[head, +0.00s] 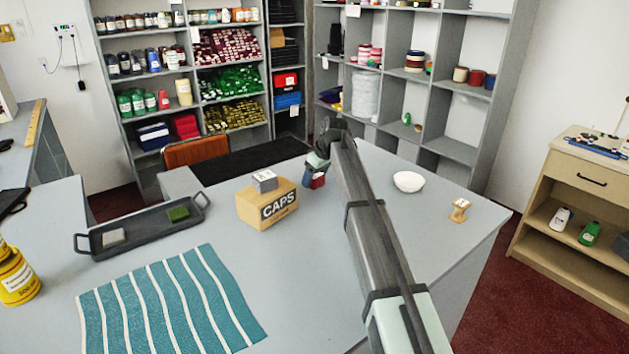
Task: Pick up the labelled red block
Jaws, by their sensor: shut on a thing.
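The red block (318,182) is at the far side of the grey counter, just right of the cardboard CAPS box (262,210). A pale patch shows on it, but I cannot read a label. My gripper (317,168) comes down over the block from above and is shut on it. The fingers and arm hide part of the block. A small blue patch shows at its left side; I cannot tell whether that is a separate thing. I cannot tell whether the block touches the counter.
A grey block (264,177) sits on the CAPS box. A dark tray (146,238) at left holds a green block (178,213) and a grey block (113,237). A striped teal cloth (168,307) lies in front. A white bowl (408,181) and wooden spool (459,210) stand at right.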

